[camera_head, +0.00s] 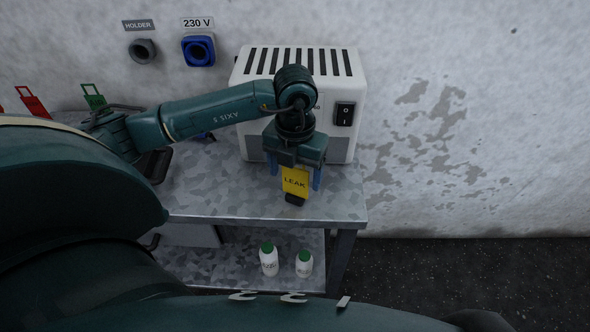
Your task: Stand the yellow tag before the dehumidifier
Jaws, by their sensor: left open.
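The white dehumidifier (346,146) stands on the grey metal bench (215,195) against the wall, with slots on top and a black switch on its front. The yellow tag (295,182), lettered LEAK, stands upright on a black foot (294,199) on the bench, before the dehumidifier. My left gripper (295,180) reaches down over the tag, its blue fingers open on either side of it. I cannot tell whether a finger touches the tag. My left arm hides part of the dehumidifier. My right gripper is not in view.
A red tag (33,103) and a green tag (94,97) are at the left. A blue 230 V socket (199,50) and a round holder (142,50) are on the wall. Two green-capped white bottles (269,260) (304,264) stand on the lower shelf. The bench ends at the right.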

